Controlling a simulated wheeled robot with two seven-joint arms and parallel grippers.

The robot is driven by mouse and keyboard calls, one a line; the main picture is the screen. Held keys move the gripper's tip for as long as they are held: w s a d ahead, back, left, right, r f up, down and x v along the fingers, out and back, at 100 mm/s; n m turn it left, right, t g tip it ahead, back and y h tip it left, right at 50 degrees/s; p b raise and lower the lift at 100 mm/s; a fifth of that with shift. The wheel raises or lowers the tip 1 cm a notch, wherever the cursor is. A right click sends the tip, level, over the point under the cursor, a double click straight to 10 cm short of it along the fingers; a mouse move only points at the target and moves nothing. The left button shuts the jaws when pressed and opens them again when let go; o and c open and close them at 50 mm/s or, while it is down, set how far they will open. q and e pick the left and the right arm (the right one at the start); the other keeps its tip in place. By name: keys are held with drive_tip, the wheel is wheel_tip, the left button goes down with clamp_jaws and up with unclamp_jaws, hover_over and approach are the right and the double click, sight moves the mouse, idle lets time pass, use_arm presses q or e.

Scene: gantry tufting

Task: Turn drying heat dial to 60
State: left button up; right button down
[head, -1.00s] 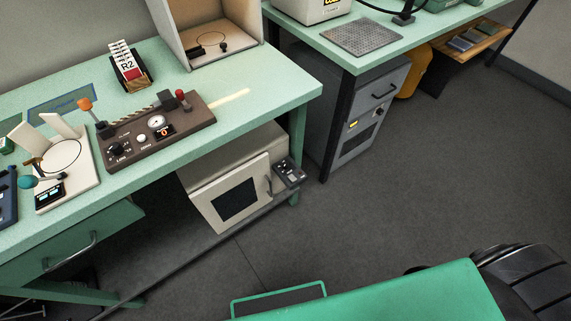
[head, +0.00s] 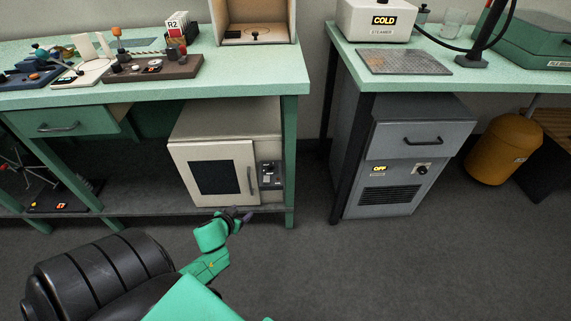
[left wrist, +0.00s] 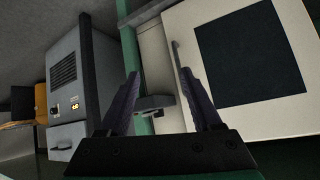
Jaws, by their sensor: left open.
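A cream cabinet (head: 212,140) with a dark-windowed door stands on the low shelf under the left bench. A dark control panel (head: 270,176) is on its right side; its dial and markings are too small to read. My left gripper (head: 241,215) is just below and in front of the cabinet, apart from it. In the left wrist view my left gripper (left wrist: 165,98) is open and empty, its fingers pointing toward the cabinet front. The panel (left wrist: 155,104) shows edge-on between the fingers, its face hidden. The door (left wrist: 245,60) fills the right side. My right gripper is not in view.
A grey unit (head: 408,165) with an OFF display and a knob (head: 421,170) stands under the right bench. A green bench leg (head: 290,160) is right of the panel. The bench top (head: 245,84) overhangs the cabinet. Floor in front is clear.

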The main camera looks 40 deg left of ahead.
use_arm(q)
drive_tip(key=w+r+t+b, duration=0.2)
drive_tip(key=w+r, duration=0.2)
drive_tip(key=t, duration=0.2)
approach(269, 165)
drive_tip(key=w+b, duration=0.1)
drive_tip(key=w+f+b, duration=0.1)
drive_tip(key=shift+a+n+b, duration=0.2)
drive_tip(key=shift+n+b, duration=0.2)
drive_tip(key=b+x, duration=0.2)
drive_tip(key=x, duration=0.4)
drive_tip(key=shift+w+a, duration=0.1)
drive_tip(key=shift+w+f, duration=0.1)
drive_tip(key=shift+w, duration=0.15)
clamp_jaws()
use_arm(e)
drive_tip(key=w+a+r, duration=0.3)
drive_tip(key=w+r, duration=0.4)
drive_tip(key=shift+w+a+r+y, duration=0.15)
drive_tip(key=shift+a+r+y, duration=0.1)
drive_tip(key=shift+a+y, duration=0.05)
